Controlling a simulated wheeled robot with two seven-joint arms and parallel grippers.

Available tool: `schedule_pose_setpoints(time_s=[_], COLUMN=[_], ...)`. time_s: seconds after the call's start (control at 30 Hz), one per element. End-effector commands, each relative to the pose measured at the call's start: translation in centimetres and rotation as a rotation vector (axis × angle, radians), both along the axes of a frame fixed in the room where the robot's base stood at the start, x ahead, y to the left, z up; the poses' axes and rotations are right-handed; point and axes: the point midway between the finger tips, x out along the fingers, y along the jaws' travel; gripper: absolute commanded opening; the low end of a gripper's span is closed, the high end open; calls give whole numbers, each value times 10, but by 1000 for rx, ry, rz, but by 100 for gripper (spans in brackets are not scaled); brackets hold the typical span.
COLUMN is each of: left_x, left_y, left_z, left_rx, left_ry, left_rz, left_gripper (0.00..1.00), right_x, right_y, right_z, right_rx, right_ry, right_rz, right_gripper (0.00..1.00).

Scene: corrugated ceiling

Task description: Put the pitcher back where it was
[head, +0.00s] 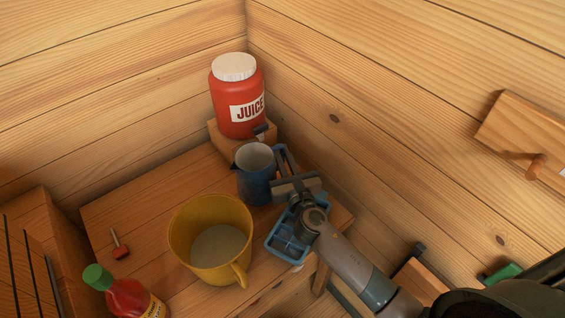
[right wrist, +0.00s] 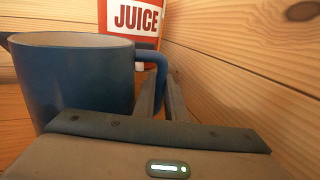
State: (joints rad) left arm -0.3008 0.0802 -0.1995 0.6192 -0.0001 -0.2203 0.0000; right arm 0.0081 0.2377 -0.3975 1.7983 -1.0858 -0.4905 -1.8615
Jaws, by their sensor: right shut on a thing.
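A blue pitcher (head: 254,178) with a pale inside stands upright near the back corner of the wooden table, in front of the red juice jar. My right gripper (head: 279,160) reaches in from the lower right and is shut on the pitcher's handle. In the right wrist view the pitcher (right wrist: 75,80) fills the left side, and its handle (right wrist: 162,68) lies at the fingers (right wrist: 160,85). I cannot tell whether the pitcher's base touches the table. My left gripper is not in view.
The red juice jar (head: 237,98) stands on a wooden block (head: 219,138) in the corner. A yellow mug (head: 190,245) is in front of the pitcher, and a blue tray (head: 284,249) lies under my right arm. A sauce bottle (head: 128,298) stands front left. Wooden walls close the back and right.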

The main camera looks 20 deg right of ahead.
Motion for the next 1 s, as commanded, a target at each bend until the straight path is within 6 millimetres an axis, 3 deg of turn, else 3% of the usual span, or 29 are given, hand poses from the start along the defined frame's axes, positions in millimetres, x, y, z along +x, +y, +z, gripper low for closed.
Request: schedule_pose_setpoints(time_s=[0.2, 0.3, 0.9, 0.93, 1.0], left_x=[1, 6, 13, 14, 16], left_y=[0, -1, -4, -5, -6], left_z=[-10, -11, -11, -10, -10], left_rx=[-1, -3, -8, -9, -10], left_ry=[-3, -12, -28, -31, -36], left_rz=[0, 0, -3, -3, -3], left_gripper=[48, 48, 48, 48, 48], right_x=[0, 0, 0, 0, 0], right_y=[0, 0, 0, 0, 0], right_z=[-30, -35, -37, -37, -37], right_rx=[1, 1, 1, 0, 0], right_ry=[2, 2, 0, 2, 2], right_rz=[-2, -1, 0, 0, 0], right_gripper=[0, 0, 0, 18, 30])
